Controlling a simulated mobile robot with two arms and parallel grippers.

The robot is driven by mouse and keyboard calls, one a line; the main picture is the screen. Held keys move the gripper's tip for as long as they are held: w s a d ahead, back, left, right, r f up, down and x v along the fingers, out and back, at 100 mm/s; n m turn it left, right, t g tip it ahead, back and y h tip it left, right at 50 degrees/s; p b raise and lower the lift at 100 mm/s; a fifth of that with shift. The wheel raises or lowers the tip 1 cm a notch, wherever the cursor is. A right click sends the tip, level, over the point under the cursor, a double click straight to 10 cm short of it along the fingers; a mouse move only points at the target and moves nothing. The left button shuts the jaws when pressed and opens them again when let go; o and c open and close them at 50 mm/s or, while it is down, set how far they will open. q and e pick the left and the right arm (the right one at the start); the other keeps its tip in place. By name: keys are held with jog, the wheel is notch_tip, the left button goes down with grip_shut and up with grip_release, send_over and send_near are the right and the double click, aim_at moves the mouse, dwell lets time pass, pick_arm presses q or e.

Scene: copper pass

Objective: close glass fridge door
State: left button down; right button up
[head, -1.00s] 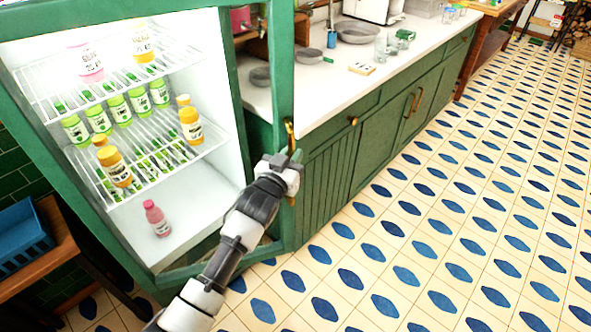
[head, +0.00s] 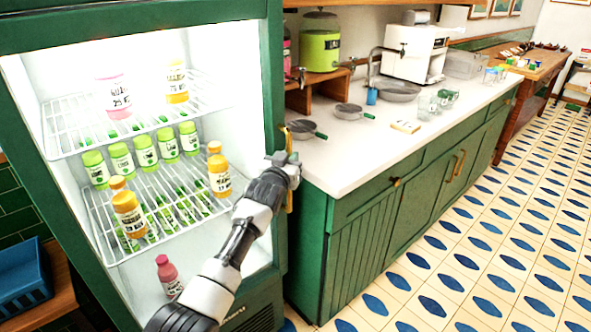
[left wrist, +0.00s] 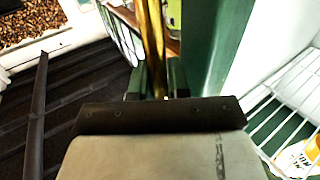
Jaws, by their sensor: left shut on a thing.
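The fridge (head: 30,45) is green with a lit white inside, and its front fills the left of the head view. The green stile of its glass door (head: 273,110) runs down the right side, close to the fridge body; I cannot tell whether a gap remains. My left gripper (head: 287,166) is shut on the upright brass handle (head: 290,194). In the left wrist view the handle (left wrist: 152,45) runs between the fingers, with the green stile (left wrist: 228,45) beside it. My right gripper is out of view.
Bottles stand on the fridge's wire shelves (head: 85,148), and a pink bottle (head: 168,277) stands at the bottom. A green counter (head: 350,235) with pans and glasses is right of the fridge. A blue crate (head: 25,278) is at lower left. Tiled floor (head: 440,280) is clear at right.

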pick_arm(q)
jog(key=shift+w+a+r, duration=0.1)
jog(key=shift+a, duration=0.15)
jog(key=c, duration=1.1)
grip_release()
jog(key=shift+a, duration=0.1)
jog(key=shift+r, duration=0.1)
jog(key=v, duration=1)
jog(key=shift+s+d, duration=0.25)
jog(key=shift+s, duration=0.2)
